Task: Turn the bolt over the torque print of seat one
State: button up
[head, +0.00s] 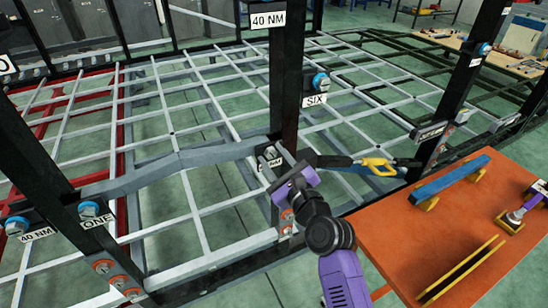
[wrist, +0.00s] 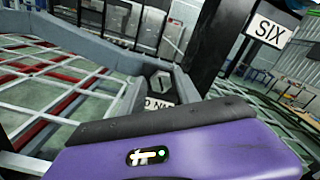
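The ONE label (head: 98,220) is at the left of the head view, with a blue-rimmed bolt (head: 90,209) just above it. Left of it on the same frame is a 40 NM print (head: 38,234), with another blue-rimmed bolt (head: 17,226) over it. My gripper (head: 292,183) is well to the right, in front of the middle post. A grey hex bolt (wrist: 162,82) sits beyond its purple body in the wrist view, over a partly hidden NM print (wrist: 160,103). My fingers do not show clearly, so their opening cannot be told.
A tool with a yellow handle (head: 378,167) lies right of my gripper. An orange table (head: 400,240) with several tools stands at right. Black posts and a grey beam (head: 150,175) surround the work area.

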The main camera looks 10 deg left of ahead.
grip_shut()
jog(key=shift+n, duration=0.3)
